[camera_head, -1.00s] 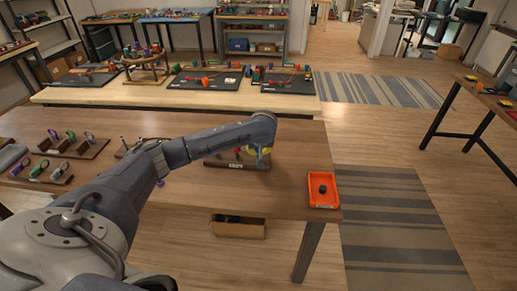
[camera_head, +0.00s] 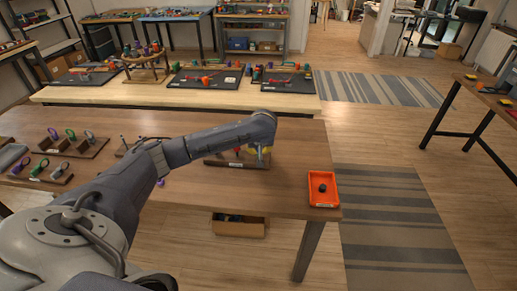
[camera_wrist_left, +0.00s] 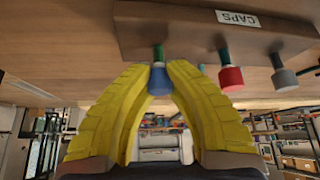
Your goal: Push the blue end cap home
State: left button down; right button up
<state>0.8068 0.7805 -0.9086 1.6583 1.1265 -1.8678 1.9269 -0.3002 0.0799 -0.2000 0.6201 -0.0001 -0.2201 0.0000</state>
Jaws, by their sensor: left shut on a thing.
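The blue end cap (camera_wrist_left: 160,80) is between the yellow fingertips of my left gripper (camera_wrist_left: 160,68) in the left wrist view. The fingers are shut on it. A short green stem (camera_wrist_left: 158,54) joins the cap to the wooden block (camera_wrist_left: 190,32) labelled CAPS. Whether the cap is fully seated cannot be told. A red cap (camera_wrist_left: 230,78) and a grey cap (camera_wrist_left: 283,79) sit on stems beside it, apart from the fingers. In the head view the block (camera_head: 218,162) is partly hidden by my left arm, and the blue cap cannot be made out. My right gripper is not in view.
An orange tray (camera_head: 323,203) with a dark object stands at the table's right end. Wooden racks (camera_head: 83,147) with coloured rings stand at the left. Bare tabletop (camera_head: 287,175) lies between the block and the tray.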

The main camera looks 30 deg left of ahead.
pick_arm(q)
jog(key=shift+f, duration=0.25)
dwell(0.7)
jog(key=c, duration=0.9)
grip_release()
jog(key=shift+r, duration=0.15)
jog(key=shift+v, duration=2.9)
jog(key=shift+s, duration=0.1)
